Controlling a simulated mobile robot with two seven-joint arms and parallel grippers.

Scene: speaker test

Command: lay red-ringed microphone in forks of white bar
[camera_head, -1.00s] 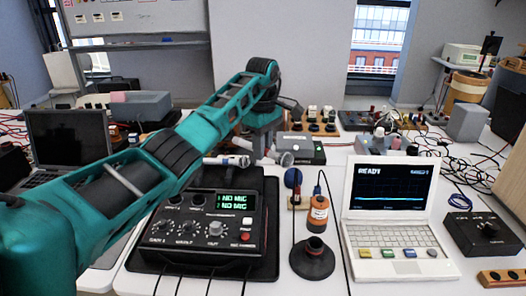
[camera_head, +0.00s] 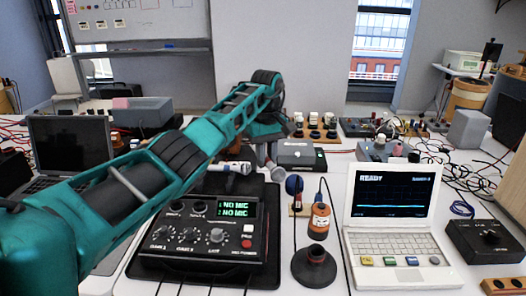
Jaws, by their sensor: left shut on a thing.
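My left gripper (camera_head: 267,152) is behind the mixer, pointing down, mostly hidden by its own arm. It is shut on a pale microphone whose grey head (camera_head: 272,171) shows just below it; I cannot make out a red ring. A second pale microphone (camera_head: 232,168) lies level behind the mixer, left of the gripper, its grey head to the right. The white bar and its forks cannot be told apart here; my arm covers much of that area. My right gripper is not in view.
The black mixer (camera_head: 206,234) shows "NO MIC" twice. A dark box (camera_head: 299,155) with a green light is right of the gripper.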

